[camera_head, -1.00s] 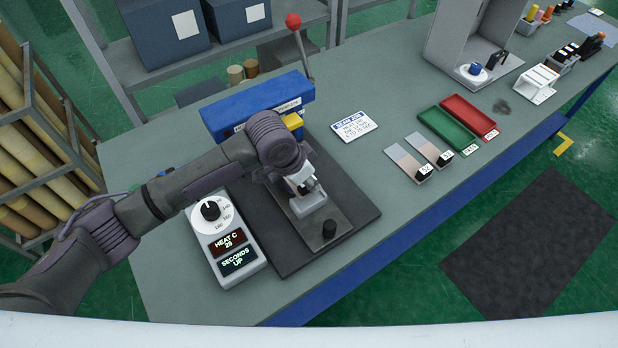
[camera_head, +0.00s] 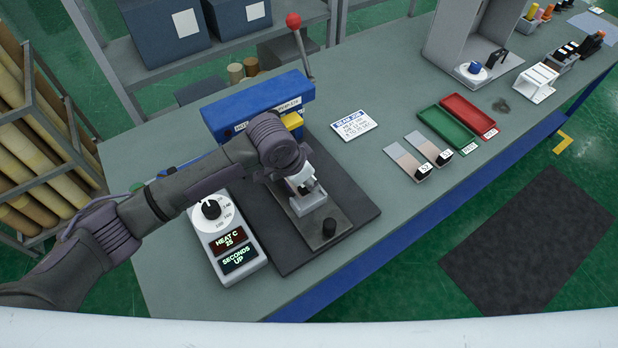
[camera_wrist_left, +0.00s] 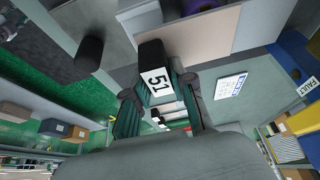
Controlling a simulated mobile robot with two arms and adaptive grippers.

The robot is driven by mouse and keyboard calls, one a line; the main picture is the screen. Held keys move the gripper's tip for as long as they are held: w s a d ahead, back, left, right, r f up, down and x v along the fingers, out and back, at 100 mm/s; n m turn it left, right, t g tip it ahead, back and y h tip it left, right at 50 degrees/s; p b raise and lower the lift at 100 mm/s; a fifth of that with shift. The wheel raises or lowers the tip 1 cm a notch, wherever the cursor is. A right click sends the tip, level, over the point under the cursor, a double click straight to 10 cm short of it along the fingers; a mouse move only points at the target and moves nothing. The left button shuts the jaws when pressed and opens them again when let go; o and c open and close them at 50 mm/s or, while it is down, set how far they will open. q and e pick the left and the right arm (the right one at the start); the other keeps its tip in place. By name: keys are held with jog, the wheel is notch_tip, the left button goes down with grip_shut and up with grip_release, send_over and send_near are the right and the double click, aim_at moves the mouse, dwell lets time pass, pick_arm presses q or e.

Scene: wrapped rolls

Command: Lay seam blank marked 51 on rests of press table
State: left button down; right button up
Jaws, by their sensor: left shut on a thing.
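My left gripper (camera_head: 307,192) is over the dark press table (camera_head: 352,196). It is shut on the black tab of the seam blank marked 51 (camera_wrist_left: 155,77), whose white label reads clearly in the left wrist view. The beige and grey body of this blank (camera_wrist_left: 192,42) stretches away beyond the fingers. In the head view the gripper and forearm hide most of this blank, and I cannot tell whether it touches the rests. The gripper also shows in the left wrist view (camera_wrist_left: 161,96). My right gripper is not in view.
A black knob (camera_head: 329,228) stands at the front of the press table. The heat and seconds box (camera_head: 228,238) is close at its left, the blue press body (camera_head: 255,106) behind. Two more blanks (camera_head: 408,160), a green tray (camera_head: 446,129) and a red tray (camera_head: 468,115) lie right.

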pick_arm(q)
jog(key=shift+f+b, duration=0.4)
jog(key=shift+f, duration=0.75)
jog(key=c, duration=0.9)
grip_release()
jog(key=shift+r, duration=0.15)
jog(key=v, duration=1.1)
jog(key=shift+s+a+r, duration=0.2)
jog(key=shift+r, duration=0.15)
